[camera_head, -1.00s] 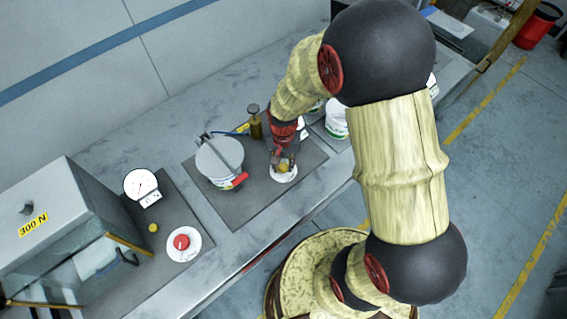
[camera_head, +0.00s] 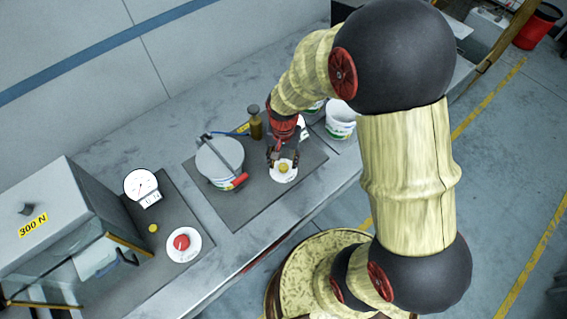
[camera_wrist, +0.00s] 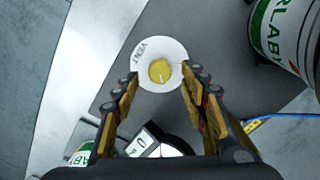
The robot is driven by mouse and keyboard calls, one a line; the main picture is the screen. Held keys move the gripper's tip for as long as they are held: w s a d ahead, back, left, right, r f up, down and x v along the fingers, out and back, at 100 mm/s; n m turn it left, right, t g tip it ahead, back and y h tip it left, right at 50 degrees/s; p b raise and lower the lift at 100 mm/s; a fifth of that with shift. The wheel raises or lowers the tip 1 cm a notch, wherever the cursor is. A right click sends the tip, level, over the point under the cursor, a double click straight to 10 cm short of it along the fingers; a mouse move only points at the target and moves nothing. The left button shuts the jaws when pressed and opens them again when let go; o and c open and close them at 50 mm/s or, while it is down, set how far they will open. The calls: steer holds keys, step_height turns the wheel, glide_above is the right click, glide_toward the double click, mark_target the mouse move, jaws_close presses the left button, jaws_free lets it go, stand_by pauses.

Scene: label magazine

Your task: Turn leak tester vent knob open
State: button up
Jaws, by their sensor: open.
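The vent knob (camera_wrist: 160,71) is yellow with a pale mark on its top. It sits in the middle of a white round plate (camera_wrist: 150,46) lettered VENT. In the head view the knob (camera_head: 283,168) and its plate (camera_head: 277,177) are at the front right of the leak tester's dark mat (camera_head: 240,214). My gripper (camera_wrist: 157,92) is open, with one finger on each side of the plate's near edge in the wrist view. The knob lies just beyond the fingertips there, apart from them. In the head view my gripper (camera_head: 283,158) is right above the knob.
A lidded white tub (camera_head: 219,160) with a red-handled clamp bar stands left of the knob. A brass cylinder (camera_head: 255,125) stands behind. A gauge (camera_wrist: 150,143) is partly hidden by my gripper. A white bucket (camera_head: 341,122) stands right; a red knob (camera_head: 181,242) sits left.

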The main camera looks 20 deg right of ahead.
mark_target(284, 166)
step_height(284, 166, up, 9)
steer(key=shift+r, duration=0.2)
stand_by(0.3)
stand_by(0.3)
steer(key=s+r+n+t+b, duration=0.5)
steer(key=s+r+n+b, duration=0.1)
steer(key=s+r, duration=0.7)
steer(key=shift+s+r+n+t, duration=0.3)
steer(key=shift+s+n, duration=0.2)
steer(key=shift+s, duration=0.15)
